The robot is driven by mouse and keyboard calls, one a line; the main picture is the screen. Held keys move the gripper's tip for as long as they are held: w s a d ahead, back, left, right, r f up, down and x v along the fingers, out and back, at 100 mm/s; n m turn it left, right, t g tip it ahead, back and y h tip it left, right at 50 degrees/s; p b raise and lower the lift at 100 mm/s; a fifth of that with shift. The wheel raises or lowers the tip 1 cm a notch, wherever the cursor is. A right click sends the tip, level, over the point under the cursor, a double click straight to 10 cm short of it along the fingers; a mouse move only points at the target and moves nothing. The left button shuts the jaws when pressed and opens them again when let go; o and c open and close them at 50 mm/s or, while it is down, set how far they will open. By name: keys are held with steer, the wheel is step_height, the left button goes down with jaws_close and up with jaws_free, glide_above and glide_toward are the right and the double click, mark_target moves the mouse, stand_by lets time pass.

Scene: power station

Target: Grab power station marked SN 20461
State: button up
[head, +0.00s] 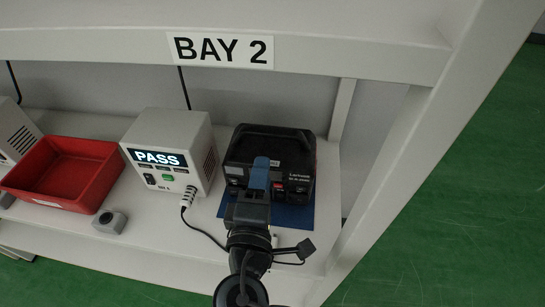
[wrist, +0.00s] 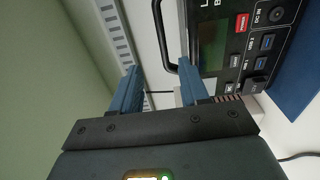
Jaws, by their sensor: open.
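A black power station (head: 300,160) stands on a blue mat (head: 297,216) at the right end of the shelf, under the BAY 2 sign. Its front label is too small to read surely. In the wrist view its front panel (wrist: 225,50), with a greenish screen and a red button, fills the upper right. Its black carry handle (wrist: 163,35) shows as a bent bar ahead of the gap between my fingers. My gripper (wrist: 158,72) is open, with nothing held. In the head view my gripper (head: 260,163) overlaps the power station's front and hides part of it.
A white tester (head: 190,135) with a lit PASS display stands to the left, with a cable running from its front. A red bin (head: 75,150) and a small grey button box (head: 110,222) are farther left. The shelf's white post (head: 400,150) rises to the right.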

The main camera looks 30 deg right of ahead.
mark_target(270, 134)
steer(key=shift+f+p+x, duration=0.2)
steer(key=shift+p+x, duration=1.1)
steer(key=shift+x, duration=4.4)
steer(key=shift+s+d, duration=0.1)
steer(key=shift+s, duration=0.05)
jaws_close()
steer(key=shift+r, duration=0.25)
